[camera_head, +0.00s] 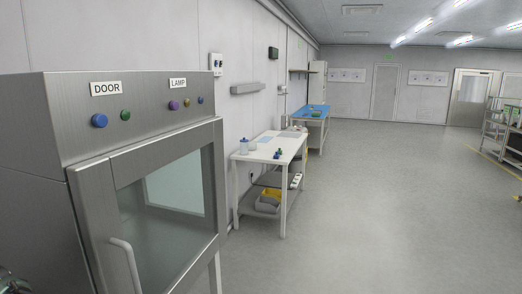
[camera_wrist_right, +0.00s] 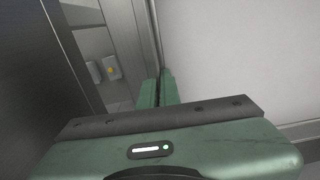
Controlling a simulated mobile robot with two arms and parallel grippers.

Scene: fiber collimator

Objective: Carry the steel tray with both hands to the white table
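The white table (camera_head: 287,152) stands against the left wall in the middle of the head view, beyond a steel cabinet. Small bottles and a few small coloured items stand on its top. I cannot make out the steel tray in either view. My right gripper (camera_wrist_right: 158,90) shows in the right wrist view, its two green fingers close together with nothing visible between them. Neither gripper can be made out in the head view; only a small dark piece, probably mine, shows at the bottom left corner.
The steel cabinet (camera_head: 130,120), labelled DOOR and LAMP, fills the left; its glass door (camera_head: 165,215) looks closed. A blue-topped bench (camera_head: 312,111) stands behind the white table. A shelf rack (camera_head: 500,130) is at the far right. The grey floor (camera_head: 390,210) between is clear.

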